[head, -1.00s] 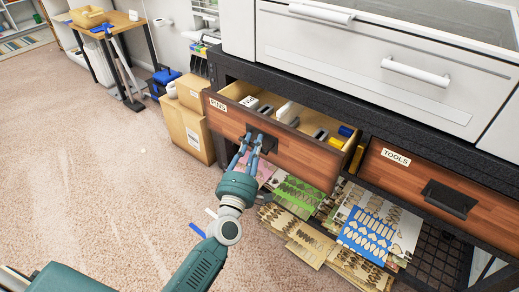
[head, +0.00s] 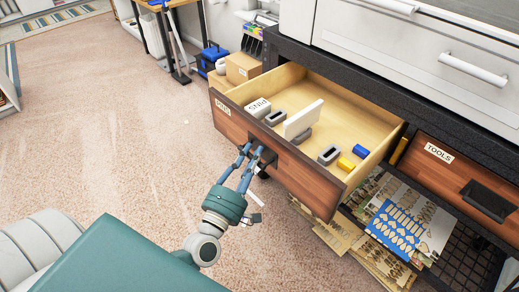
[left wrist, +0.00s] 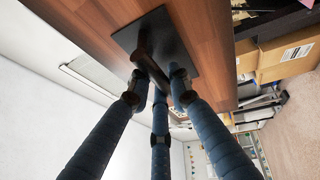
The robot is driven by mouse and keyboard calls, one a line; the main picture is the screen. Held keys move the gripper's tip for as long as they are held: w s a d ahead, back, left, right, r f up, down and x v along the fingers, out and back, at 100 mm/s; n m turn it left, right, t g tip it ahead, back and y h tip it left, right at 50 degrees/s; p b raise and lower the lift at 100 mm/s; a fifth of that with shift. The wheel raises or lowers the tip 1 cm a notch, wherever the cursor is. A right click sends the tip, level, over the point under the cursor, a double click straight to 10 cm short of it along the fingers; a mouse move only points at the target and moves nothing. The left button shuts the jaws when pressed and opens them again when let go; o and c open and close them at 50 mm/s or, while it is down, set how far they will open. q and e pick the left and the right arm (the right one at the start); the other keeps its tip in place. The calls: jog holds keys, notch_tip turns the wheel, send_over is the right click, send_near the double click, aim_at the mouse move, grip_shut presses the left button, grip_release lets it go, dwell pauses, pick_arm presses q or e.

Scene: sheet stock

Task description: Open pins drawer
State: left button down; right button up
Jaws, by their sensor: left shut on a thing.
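The pins drawer (head: 318,181) has a brown wood front with a "PINS" label (head: 222,107) and is pulled far out of the dark cabinet. My left gripper (head: 254,157) is shut on the black handle (head: 266,153) at the drawer's front. In the left wrist view the fingers (left wrist: 163,78) close around the bar of the black handle plate (left wrist: 178,42). Inside the drawer lie a white "PINS" block (head: 258,107), grey pieces (head: 328,154), an upright white card (head: 303,119), a blue piece (head: 361,151) and a yellow piece (head: 346,164). My right gripper is out of view.
The closed tools drawer (head: 465,172) is to the right. Patterned sheets (head: 405,230) lie on the shelf below. Cardboard boxes (head: 242,68) and a blue toolbox (head: 210,57) stand behind the drawer's left side. The carpet (head: 110,120) to the left is open.

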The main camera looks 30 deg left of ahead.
pick_arm(q)
jog(key=shift+s, duration=0.2)
jog(key=c, duration=1.8)
grip_release()
jog(key=shift+c, duration=0.2)
jog(key=s+f, duration=0.2)
jog(key=s, duration=0.9)
jog(key=shift+s+d, duration=0.35)
jog(key=shift+s, duration=0.05)
jog(key=shift+f, duration=0.1)
